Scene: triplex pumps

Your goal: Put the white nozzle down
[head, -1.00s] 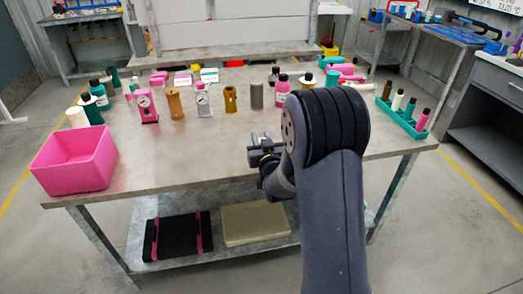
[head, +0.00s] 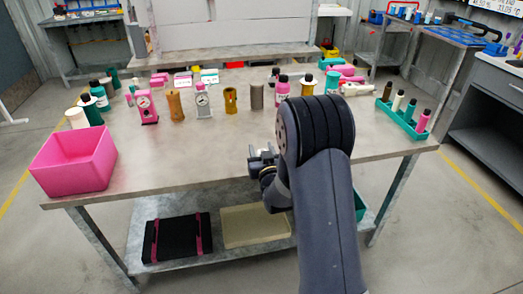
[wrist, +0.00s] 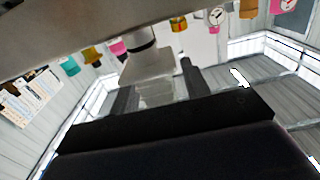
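My gripper (head: 262,160) is in front of the table (head: 215,150), near its front edge right of the middle. In the wrist view my gripper (wrist: 158,85) has its dark fingers on either side of a pale, stepped piece, which looks like the white nozzle (wrist: 152,72). The fingers appear shut on it. The nozzle is hard to make out in the head view, where the gripper is small and partly behind my arm. The wrist picture is turned over, with the tabletop along its top.
A pink bin (head: 75,160) stands at the front left corner. A teal rack (head: 403,118) with several bottles stands at the right. Gauges (head: 203,100), bottles and cylinders line the back. The front middle of the tabletop is clear. A black case (head: 178,238) lies on the lower shelf.

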